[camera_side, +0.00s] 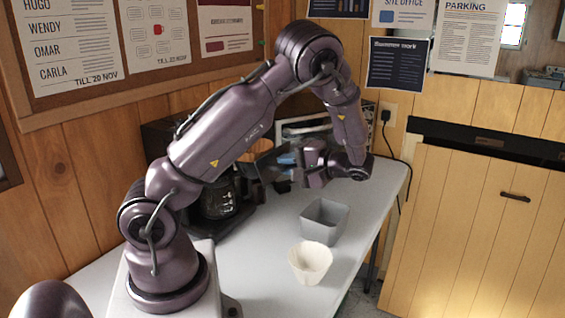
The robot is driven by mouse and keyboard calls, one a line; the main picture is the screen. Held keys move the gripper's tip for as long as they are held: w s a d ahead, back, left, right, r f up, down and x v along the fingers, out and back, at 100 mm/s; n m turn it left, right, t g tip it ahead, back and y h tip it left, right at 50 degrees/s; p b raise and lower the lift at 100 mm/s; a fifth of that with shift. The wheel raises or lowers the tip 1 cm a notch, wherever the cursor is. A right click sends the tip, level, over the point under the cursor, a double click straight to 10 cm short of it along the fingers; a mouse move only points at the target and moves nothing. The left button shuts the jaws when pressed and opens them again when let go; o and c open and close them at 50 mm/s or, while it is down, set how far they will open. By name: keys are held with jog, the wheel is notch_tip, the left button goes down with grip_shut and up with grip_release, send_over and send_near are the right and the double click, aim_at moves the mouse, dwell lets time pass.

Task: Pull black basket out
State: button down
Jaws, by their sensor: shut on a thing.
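My gripper (290,178) is in the middle of the view, above the far part of the grey table and pointing left toward a black coffee maker (246,208). It is shut on a small dark part at the coffee maker's right side, which looks like the black basket (268,174). The basket is mostly hidden by my gripper and the clutter behind it, so I cannot tell how far out it sits. A glass carafe (217,197) stands in the coffee maker, partly behind my arm.
A grey square bin (324,222) and a cream cup (310,262) stand on the table (262,283), in front of my gripper. A dark appliance (165,133) stands behind my arm against the wall. The table's right edge is close to the bin.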

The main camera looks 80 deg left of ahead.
jog(key=c, duration=1.2)
grip_release()
jog(key=shift+o, duration=0.2)
jog(key=v, duration=1.3)
jog(key=s+d+f+m+t+h, duration=0.2)
jog(key=s+d+m+t+h, duration=0.3)
jog(key=d+m+t+h, duration=0.1)
jog(key=s+d+r+m+t+h, duration=0.3)
jog(key=s+d+r+t+h, duration=0.2)
jog(key=s+d+r+t, duration=0.3)
notch_tip(320, 180, up, 4)
jog(key=s+t, duration=0.2)
jog(key=shift+d+f+t, duration=0.15)
jog(key=shift+f+t, duration=0.05)
jog(key=shift+t, duration=0.1)
